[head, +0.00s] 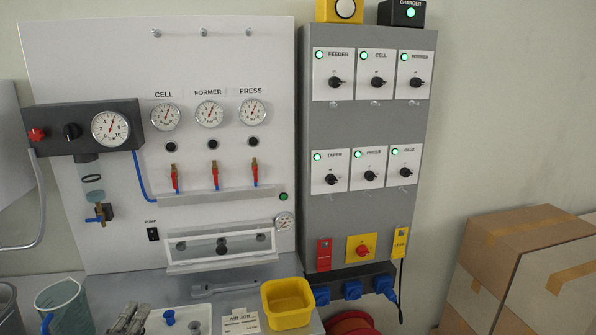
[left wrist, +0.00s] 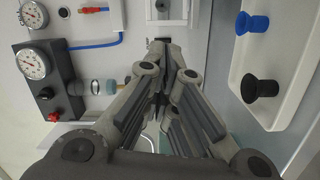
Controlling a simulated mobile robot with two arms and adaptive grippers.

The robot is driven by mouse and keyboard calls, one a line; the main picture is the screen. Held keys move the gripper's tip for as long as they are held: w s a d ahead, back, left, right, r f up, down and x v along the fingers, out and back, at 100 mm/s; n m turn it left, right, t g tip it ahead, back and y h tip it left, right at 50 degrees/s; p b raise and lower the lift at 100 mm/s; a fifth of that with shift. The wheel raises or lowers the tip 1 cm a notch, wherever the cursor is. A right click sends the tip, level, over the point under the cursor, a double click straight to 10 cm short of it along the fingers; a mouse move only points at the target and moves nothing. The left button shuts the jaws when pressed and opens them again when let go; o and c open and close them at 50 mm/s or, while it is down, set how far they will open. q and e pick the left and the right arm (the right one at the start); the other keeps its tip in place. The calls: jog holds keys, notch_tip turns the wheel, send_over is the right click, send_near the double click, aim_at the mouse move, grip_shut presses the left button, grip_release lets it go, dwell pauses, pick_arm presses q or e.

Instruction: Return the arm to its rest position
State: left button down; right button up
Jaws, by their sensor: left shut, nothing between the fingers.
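My left gripper (head: 128,318) shows at the bottom of the head view, low in front of the white panel, between a clear jug and a white tray. In the left wrist view the gripper (left wrist: 162,48) fills the middle, its fingers together with nothing between them. It points toward the lower part of the panel. My right gripper is not in view.
The pneumatic panel (head: 95,240) has gauges and red valves. A grey switch cabinet (head: 318,130) stands to its right. On the bench are a jug (head: 62,305), a white tray (head: 185,325) and a yellow bin (head: 287,302). Cardboard boxes (head: 510,235) stand at right.

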pick_arm(q)
jog(key=s+d+f+m+g+h, duration=0.4)
jog(key=s+d+f+m+g, duration=0.3)
jog(key=s+d+f+m, duration=0.5)
jog(key=s+d+f+m+g+y, duration=0.1)
jog(key=s+d+f+m+g, duration=0.2)
jog(key=s, duration=0.8)
jog(key=s+f+m+g+y, duration=0.1)
jog(key=s+m+g+y, duration=0.3)
jog(key=s, duration=0.7)
notch_tip(320, 180, down, 26)
jog(key=g+h, duration=0.2)
jog(key=s+a+f+g, duration=0.1)
jog(key=s+a+f, duration=0.1)
jog(key=s+f, duration=1.4)
jog(key=shift+s+a+f, duration=0.15)
jog(key=shift+s+a, duration=0.2)
jog(key=shift+s, duration=0.35)
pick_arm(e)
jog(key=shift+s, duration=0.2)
